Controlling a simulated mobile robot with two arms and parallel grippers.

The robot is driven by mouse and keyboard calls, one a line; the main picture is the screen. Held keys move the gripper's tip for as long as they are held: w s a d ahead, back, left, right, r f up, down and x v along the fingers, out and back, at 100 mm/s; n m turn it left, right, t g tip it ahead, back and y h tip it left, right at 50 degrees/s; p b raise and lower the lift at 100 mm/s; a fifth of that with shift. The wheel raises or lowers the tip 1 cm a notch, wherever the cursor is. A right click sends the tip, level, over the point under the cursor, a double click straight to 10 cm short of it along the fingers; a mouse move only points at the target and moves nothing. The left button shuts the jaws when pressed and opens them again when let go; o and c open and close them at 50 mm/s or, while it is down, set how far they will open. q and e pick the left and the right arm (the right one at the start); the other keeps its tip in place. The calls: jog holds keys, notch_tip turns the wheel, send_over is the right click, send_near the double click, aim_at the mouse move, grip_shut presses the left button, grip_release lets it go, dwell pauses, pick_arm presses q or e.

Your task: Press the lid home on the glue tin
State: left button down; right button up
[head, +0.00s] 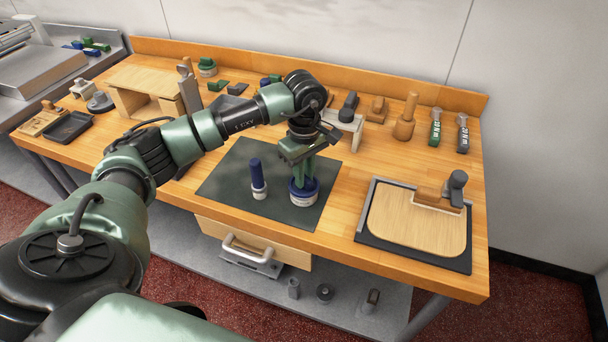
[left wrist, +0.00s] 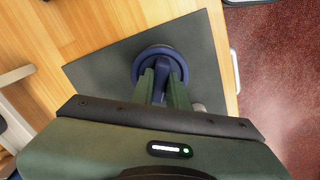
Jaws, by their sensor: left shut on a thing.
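The glue tin (head: 304,200) stands on the dark mat (head: 226,180); its pale side shows under a blue lid (head: 303,188). My left gripper (head: 303,172) points down over the tin, its green fingers shut on the lid's upright grip. In the left wrist view the round blue lid (left wrist: 145,62) lies beneath the fingers (left wrist: 165,82), which close on its raised blue middle. The lid sits on or very close to the tin's top; I cannot tell whether it is fully down. My right gripper is not in view.
A blue-handled, pale-based tool (head: 257,178) stands upright on the mat, just left of the tin. A framed wooden board (head: 415,222) lies to the right. Wooden blocks and a peg (head: 405,118) stand behind. Bare bench lies between mat and board.

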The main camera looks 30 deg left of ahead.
pick_arm(q)
jog(key=shift+f+b, duration=0.15)
jog(key=shift+b, duration=0.2)
dwell(0.7)
grip_release()
dwell(0.5)
dwell(0.3)
jog(key=shift+r+p, duration=2.45)
jog(key=shift+r, duration=2.1)
